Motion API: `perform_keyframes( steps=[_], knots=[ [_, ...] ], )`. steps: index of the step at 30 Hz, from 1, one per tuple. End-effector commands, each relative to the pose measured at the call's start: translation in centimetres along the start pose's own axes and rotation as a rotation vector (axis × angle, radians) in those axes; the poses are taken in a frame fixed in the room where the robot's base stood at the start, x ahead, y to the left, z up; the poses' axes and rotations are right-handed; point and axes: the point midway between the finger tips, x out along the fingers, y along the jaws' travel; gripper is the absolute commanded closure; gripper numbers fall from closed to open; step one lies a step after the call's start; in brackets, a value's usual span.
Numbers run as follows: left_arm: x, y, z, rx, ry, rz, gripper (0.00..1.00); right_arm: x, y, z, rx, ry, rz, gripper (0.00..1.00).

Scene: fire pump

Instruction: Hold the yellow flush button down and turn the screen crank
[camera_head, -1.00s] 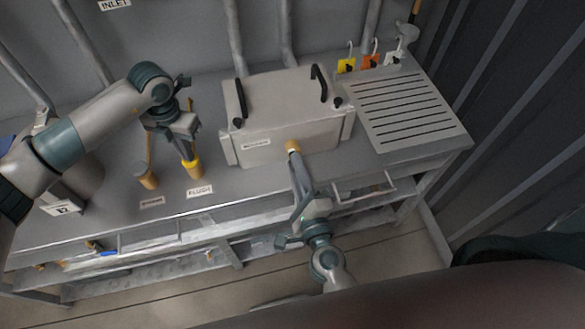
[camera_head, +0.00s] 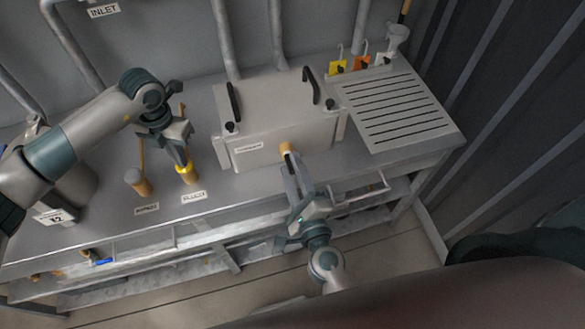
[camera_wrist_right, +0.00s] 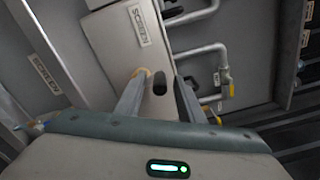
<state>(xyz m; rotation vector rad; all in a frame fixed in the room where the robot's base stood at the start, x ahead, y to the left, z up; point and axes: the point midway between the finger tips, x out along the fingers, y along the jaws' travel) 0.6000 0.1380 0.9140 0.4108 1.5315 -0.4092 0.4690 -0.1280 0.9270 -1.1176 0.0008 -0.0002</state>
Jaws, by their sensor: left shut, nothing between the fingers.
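The yellow flush button (camera_head: 185,178) stands on the bench behind the FLUSH label (camera_head: 193,197). My left gripper (camera_head: 184,165) is shut and points down onto its top, with nothing between the fingers. The screen box (camera_head: 285,115) has a tan crank hub (camera_head: 286,148) on its front. My right gripper (camera_head: 290,160) is in front of the hub. In the right wrist view its fingers (camera_wrist_right: 158,98) are apart, with the dark crank grip (camera_wrist_right: 159,84) between them and gaps visible on both sides. The left finger partly covers the tan hub (camera_wrist_right: 144,73).
Another tan post (camera_head: 138,183) stands left of the flush button. A slotted drain panel (camera_head: 395,110) lies right of the box, with coloured tags (camera_head: 361,62) behind it. A rail (camera_head: 358,188) runs along the bench front near my right gripper. Pipes rise behind the box.

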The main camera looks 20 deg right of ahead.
Motion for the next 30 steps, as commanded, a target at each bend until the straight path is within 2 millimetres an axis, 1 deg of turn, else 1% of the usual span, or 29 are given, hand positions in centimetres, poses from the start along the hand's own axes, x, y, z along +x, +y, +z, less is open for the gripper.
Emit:
perform_keyframes(
  steps=[6,11,17,24,27,30],
  knots=[
    [0.1,0.0,-0.1,0.000,0.002,0.000,1.00,-0.2,0.0,0.0,0.000,-0.001,0.000,0.65],
    [0.1,0.0,-0.1,0.000,0.002,0.000,1.00,-1.3,0.0,0.0,-0.003,-0.002,0.002,0.65],
    [0.1,0.0,-0.1,0.000,0.002,0.000,1.00,-4.2,0.1,0.0,-0.003,-0.002,0.004,0.65],
    [0.1,0.0,-0.1,0.000,0.002,0.000,1.00,-8.5,0.1,0.0,-0.002,-0.002,0.003,0.65],
    [0.1,0.0,-0.1,0.000,0.002,-0.001,1.00,-10.0,0.1,0.0,-0.001,-0.002,0.003,0.65],
    [0.1,0.0,-0.1,0.000,0.002,-0.001,1.00,-11.1,0.1,-0.1,-0.001,0.000,0.002,0.65]
  ],
)
